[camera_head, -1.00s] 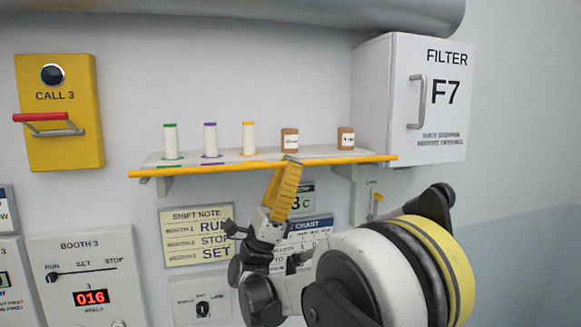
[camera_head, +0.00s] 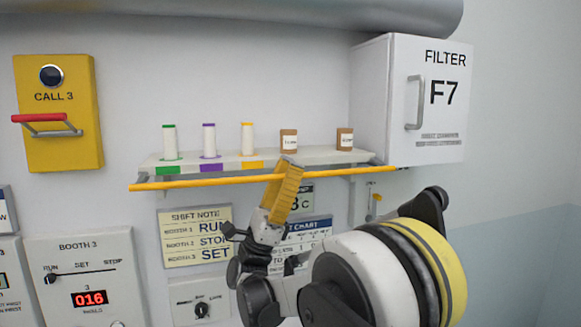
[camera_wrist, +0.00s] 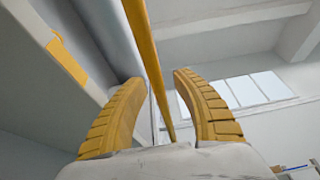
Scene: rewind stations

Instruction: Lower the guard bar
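The guard bar (camera_head: 215,181) is a long yellow rod along the front of the white shelf (camera_head: 225,163), now slightly below and out from the shelf edge. Short arms join it to the shelf near its ends. My gripper (camera_head: 288,164) reaches up from below at the bar's middle. In the wrist view the bar (camera_wrist: 150,50) runs between my two yellow fingers (camera_wrist: 160,80), with visible gaps to both fingers. The gripper looks open around the bar, not clamped on it.
Three spools (camera_head: 209,140) and two brown boxes (camera_head: 288,141) stand on the shelf. A white filter cabinet (camera_head: 440,110) is at the right, and a yellow call box (camera_head: 62,120) at the left. Signs (camera_head: 196,237) hang below the shelf.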

